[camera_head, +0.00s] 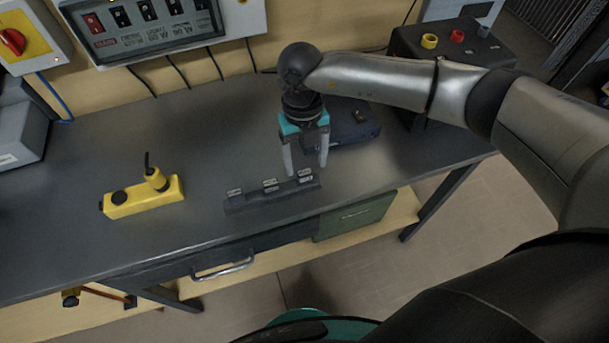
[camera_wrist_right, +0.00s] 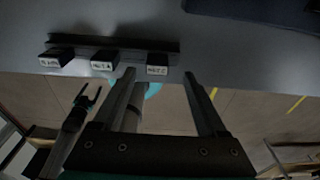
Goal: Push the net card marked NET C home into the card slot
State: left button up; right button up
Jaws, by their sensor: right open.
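The NET C card (camera_wrist_right: 157,70) is the right-hand one of three small dark cards with pale labels. It stands in a long dark holder (camera_head: 243,207) on the bench, and it shows in the head view (camera_head: 305,177) at the holder's right end. My right gripper (camera_head: 305,172) is open and points down over that end. In the right wrist view its fingers (camera_wrist_right: 160,77) appear on either side of the NET C card, with visible gaps. I cannot tell from these views whether they are level with it. I cannot make out the card slot.
A dark blue box (camera_head: 350,133) lies behind my gripper. A yellow control unit (camera_head: 140,200) with a black stick stands to the left. A dark box with coloured rings (camera_head: 436,45) is at the back right. The bench between the yellow unit and holder is clear.

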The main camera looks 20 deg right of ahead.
aim_at(305, 172)
jog(key=f, duration=0.4)
jog(key=shift+s+a, duration=0.25)
jog(key=shift+c, duration=0.2)
grip_shut()
